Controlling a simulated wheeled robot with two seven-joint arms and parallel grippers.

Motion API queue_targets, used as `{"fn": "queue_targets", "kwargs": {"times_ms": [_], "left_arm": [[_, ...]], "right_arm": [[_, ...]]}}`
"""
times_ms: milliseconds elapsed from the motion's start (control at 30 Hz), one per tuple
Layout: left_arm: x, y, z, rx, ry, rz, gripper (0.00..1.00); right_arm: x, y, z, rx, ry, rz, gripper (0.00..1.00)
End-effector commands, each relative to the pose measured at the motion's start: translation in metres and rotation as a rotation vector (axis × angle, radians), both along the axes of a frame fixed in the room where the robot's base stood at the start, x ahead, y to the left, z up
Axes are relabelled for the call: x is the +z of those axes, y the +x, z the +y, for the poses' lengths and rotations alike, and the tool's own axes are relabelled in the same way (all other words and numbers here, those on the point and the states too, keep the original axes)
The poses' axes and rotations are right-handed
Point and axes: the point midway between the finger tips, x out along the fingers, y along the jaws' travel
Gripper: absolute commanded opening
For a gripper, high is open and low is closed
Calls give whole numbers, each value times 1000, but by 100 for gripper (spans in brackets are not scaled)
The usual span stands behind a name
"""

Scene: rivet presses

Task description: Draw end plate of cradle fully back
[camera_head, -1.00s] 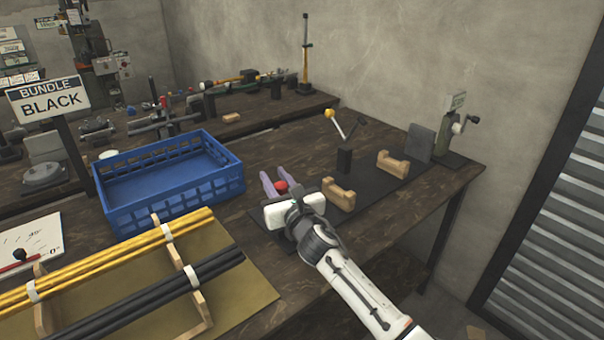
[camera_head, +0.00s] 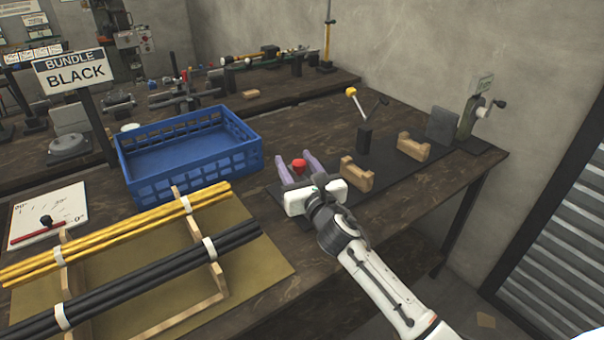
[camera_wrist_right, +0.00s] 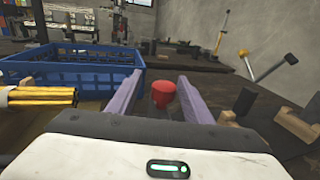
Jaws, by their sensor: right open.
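The cradle stands on a long black base (camera_head: 395,178) along the table's right part, with two notched wooden rests (camera_head: 357,174) (camera_head: 413,146). An upright grey plate (camera_head: 442,125) stands at its far right end. A red knob (camera_head: 299,166) is at the near left end; what it is fixed to is hidden behind my gripper. My right gripper (camera_head: 297,163) is open, its two purple fingers on either side of the knob. In the right wrist view the red knob (camera_wrist_right: 163,95) stands between the fingers, with gaps visible beside it. My left gripper is not in view.
A blue crate (camera_head: 187,187) stands left of my right gripper. Yellow and black rods (camera_head: 165,270) lie on wooden supports in front. A yellow-knobbed lever (camera_head: 351,92) rises behind the cradle, and a crank unit (camera_head: 470,118) stands at the right end.

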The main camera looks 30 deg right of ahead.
Motion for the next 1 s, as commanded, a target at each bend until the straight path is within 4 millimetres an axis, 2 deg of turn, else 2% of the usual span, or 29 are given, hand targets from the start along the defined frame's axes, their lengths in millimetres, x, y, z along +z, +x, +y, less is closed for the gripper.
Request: {"fn": "queue_targets", "kwargs": {"times_ms": [200, 400, 567, 1000], "left_arm": [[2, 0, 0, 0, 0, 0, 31], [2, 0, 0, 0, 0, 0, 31], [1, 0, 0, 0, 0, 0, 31], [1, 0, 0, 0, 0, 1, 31]], "right_arm": [[-1, -45, 6, 3, -2, 2, 46], [-1, -71, 8, 3, -1, 1, 46], [-1, -77, 9, 2, 0, 1, 46], [0, -76, 9, 2, 0, 1, 46]]}}
